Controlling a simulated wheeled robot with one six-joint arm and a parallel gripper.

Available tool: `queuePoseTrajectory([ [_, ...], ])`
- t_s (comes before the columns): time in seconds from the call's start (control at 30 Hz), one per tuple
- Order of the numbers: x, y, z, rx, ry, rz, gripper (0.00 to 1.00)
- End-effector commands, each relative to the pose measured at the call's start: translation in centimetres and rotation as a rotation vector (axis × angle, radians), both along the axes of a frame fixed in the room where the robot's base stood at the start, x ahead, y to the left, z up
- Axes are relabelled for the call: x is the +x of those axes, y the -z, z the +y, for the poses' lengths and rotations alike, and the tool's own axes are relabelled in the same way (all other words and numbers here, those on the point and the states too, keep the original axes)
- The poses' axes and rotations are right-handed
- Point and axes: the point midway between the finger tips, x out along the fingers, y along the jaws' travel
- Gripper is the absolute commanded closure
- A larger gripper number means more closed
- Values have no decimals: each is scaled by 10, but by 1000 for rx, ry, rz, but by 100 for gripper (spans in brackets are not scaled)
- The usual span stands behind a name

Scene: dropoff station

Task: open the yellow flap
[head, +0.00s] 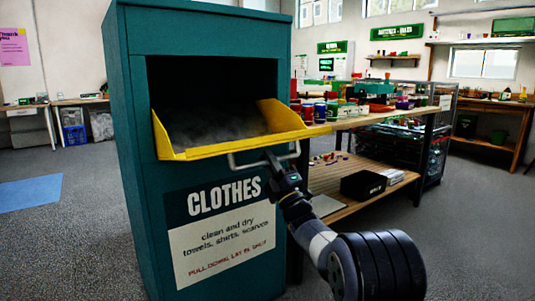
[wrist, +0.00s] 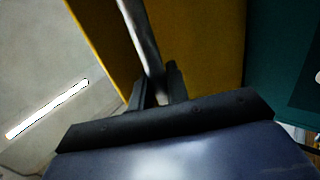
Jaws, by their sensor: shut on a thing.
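The yellow flap (head: 188,153) is on the front of a teal clothes bin (head: 133,160). It is tilted down and outward, and the dark opening (head: 212,85) above it shows. A metal bar handle (head: 240,168) runs along the flap's lower front. My gripper (head: 273,158) is at the right part of the handle, with its fingers shut on the bar. In the wrist view the handle (wrist: 139,35) runs down between the two fingers (wrist: 159,88), with the yellow flap (wrist: 205,45) behind it. The fingertips are partly hidden by the bar.
A sign reading CLOTHES (head: 225,197) is on the bin front below the flap. A wooden table (head: 395,119) with several colored items stands close by on the right, with a black box (head: 363,184) on its lower shelf.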

Motion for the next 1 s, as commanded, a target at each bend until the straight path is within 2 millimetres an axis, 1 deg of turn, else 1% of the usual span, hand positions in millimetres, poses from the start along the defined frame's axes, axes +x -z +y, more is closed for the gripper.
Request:
queuePoseTrajectory([
  [0.03, 0, 6, -1, 2, 0, 0, 100],
  [0.1, 0, 11, -1, 3, 0, -2, 100],
  [0.3, 0, 19, -1, 4, 0, -3, 100],
  [0.73, 0, 20, -1, 4, 0, -6, 100],
  [0.77, 0, 20, -1, 4, 0, -6, 82],
  [0.97, 0, 20, -1, 4, 0, -6, 66],
  [1.0, 0, 20, -1, 3, 1, -6, 65],
])
